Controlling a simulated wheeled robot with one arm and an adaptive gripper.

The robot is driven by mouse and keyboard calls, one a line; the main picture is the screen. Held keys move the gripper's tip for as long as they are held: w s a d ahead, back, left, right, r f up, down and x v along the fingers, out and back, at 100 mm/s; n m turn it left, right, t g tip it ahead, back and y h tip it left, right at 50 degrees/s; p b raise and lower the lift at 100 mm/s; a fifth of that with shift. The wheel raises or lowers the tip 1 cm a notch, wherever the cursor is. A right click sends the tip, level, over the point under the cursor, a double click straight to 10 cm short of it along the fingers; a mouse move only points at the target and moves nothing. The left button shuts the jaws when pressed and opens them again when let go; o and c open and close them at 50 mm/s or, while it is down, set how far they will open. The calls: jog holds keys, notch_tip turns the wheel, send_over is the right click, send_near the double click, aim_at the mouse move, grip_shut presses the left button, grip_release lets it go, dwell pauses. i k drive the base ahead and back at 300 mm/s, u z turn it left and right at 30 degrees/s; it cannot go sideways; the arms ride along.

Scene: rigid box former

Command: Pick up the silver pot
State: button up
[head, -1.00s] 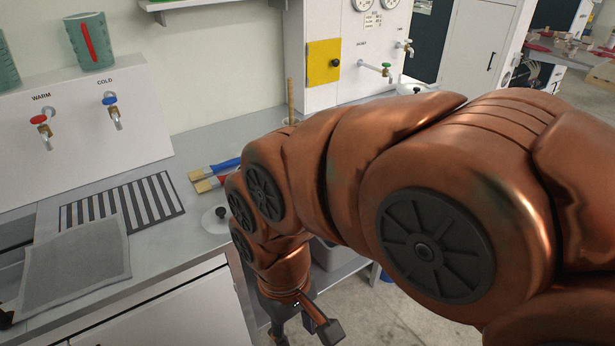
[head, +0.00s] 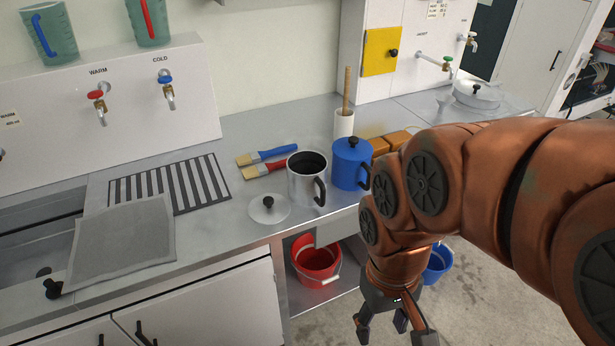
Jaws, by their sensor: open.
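The silver pot (head: 304,186) stands upright on the metal counter, open at the top, with a dark inside and a black handle on its right side. A white lid (head: 269,208) with a black knob lies on the counter at its front left. My gripper (head: 392,335) is open and empty, pointing down in front of the counter, lower than the pot and to its right. Its fingers are apart and touch nothing that I can see.
A blue pot (head: 350,165) with a lid stands close to the silver pot's right. Two brushes (head: 265,162) lie behind left. A white holder (head: 344,124) and orange blocks (head: 392,141) are behind. A red bucket (head: 316,262) sits on the shelf below; a blue bucket (head: 438,262) is at right.

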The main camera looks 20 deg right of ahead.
aim_at(306, 170)
jog(key=z, duration=0.7)
jog(key=k, duration=0.9)
jog(key=u, duration=1.7)
